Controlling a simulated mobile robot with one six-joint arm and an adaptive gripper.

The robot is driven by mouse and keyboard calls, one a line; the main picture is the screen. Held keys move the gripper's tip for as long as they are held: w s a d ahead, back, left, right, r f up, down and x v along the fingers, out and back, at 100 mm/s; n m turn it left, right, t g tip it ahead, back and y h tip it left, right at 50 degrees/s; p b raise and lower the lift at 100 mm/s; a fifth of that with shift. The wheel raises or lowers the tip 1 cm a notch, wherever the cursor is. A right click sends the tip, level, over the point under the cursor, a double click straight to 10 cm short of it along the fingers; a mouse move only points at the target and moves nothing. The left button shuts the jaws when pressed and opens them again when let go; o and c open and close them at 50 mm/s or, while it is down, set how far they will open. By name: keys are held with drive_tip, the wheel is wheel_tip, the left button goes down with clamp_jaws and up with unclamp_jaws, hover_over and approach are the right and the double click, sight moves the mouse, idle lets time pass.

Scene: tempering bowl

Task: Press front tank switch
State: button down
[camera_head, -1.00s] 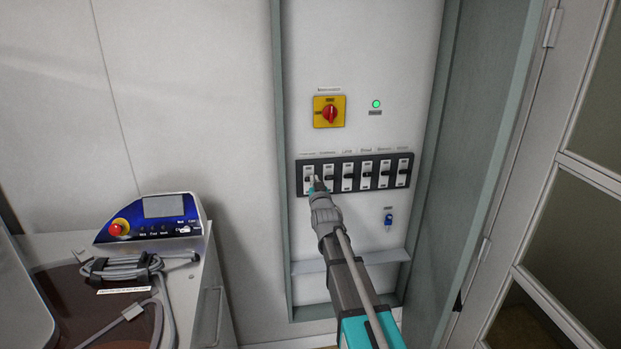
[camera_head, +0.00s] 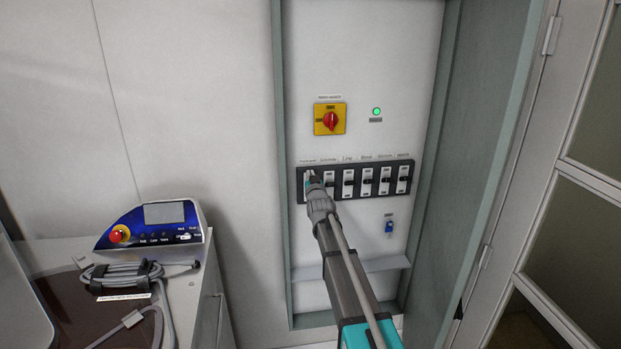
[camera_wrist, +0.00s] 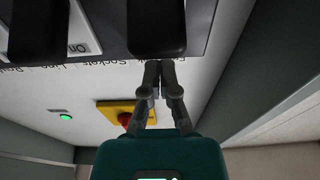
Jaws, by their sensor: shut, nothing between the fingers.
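The leftmost switch (camera_head: 304,186) is in a row of breaker switches on the wall panel, partly hidden behind my gripper (camera_head: 311,176). Its label is too small to read in the head view. In the wrist view my gripper (camera_wrist: 158,66) is shut and empty. Its fingertips are at the near edge of a black switch lever (camera_wrist: 156,28), seen from below. I cannot tell whether they touch it. A label starting with "F" is partly hidden behind the fingertips.
A yellow main switch with a red knob (camera_head: 330,119) and a green light (camera_head: 376,111) are above the row. The open cabinet door (camera_head: 478,150) is at right. A machine's control box (camera_head: 152,226) is at left.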

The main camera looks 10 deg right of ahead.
drive_tip(key=shift+s+f+b, duration=0.35)
drive_tip(key=shift+f+b, duration=0.05)
drive_tip(key=shift+f, duration=0.15)
drive_tip(key=shift+s+f+b, duration=0.3)
drive_tip(key=shift+f+b, duration=0.1)
drive_tip(key=shift+f, duration=0.15)
drive_tip(key=shift+f+b, duration=0.2)
drive_tip(key=shift+b, duration=0.25)
